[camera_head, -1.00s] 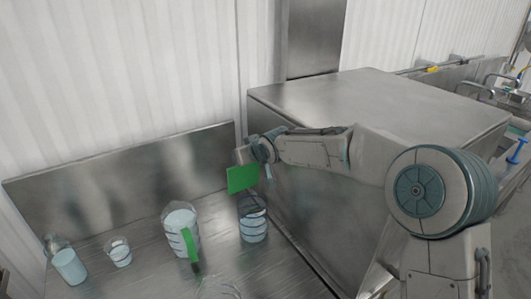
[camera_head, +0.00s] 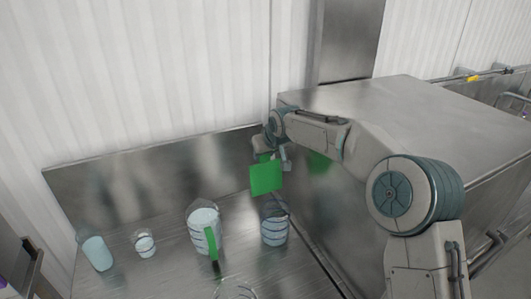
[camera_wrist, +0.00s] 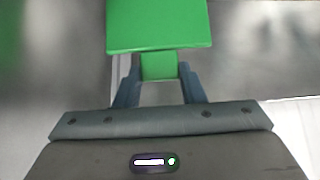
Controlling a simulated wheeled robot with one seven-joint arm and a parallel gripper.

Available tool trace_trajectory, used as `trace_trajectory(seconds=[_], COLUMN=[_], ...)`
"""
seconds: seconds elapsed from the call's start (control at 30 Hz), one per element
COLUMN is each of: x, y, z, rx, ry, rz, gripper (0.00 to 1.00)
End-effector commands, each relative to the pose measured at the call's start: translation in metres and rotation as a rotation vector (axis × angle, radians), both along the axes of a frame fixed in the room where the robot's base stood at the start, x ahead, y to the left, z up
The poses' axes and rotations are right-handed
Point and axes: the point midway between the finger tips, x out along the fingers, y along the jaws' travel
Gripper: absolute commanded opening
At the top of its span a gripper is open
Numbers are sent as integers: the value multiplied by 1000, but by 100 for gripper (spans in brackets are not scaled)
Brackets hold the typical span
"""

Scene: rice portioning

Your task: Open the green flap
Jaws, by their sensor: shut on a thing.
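The green flap (camera_head: 266,178) is a flat square panel in the head view, above the steel counter and beside the large steel box. It also fills the top middle of the wrist view (camera_wrist: 158,25). My gripper (camera_head: 272,156) is just behind and above it. In the wrist view my gripper (camera_wrist: 159,70) is shut on a small green tab (camera_wrist: 158,65) at the panel's near edge. How the flap is mounted cannot be made out.
A clear container (camera_head: 274,230) stands below the flap. A jug with a green handle (camera_head: 211,243), a small cup (camera_head: 145,243) and a tall cup (camera_head: 98,253) stand to its left. The steel box (camera_head: 400,115) borders the counter on the right; a green patch shows on its side.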

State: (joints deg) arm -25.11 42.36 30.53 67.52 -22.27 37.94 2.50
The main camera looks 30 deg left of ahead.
Motion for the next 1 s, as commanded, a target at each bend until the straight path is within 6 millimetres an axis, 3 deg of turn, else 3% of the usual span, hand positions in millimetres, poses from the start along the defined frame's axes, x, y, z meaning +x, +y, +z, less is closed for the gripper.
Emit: trace_trajectory(seconds=[0.1,0.13,0.2,0.63,1.0], x=[1,1,1,-1,-29], y=[1,1,1,-6,-41], z=[3,3,3,9,68], rx=[5,5,5,2,4], ry=[-5,-5,-5,-3,-5], rz=[-1,-1,-1,-3,-4], gripper=[0,39,58,58,58])
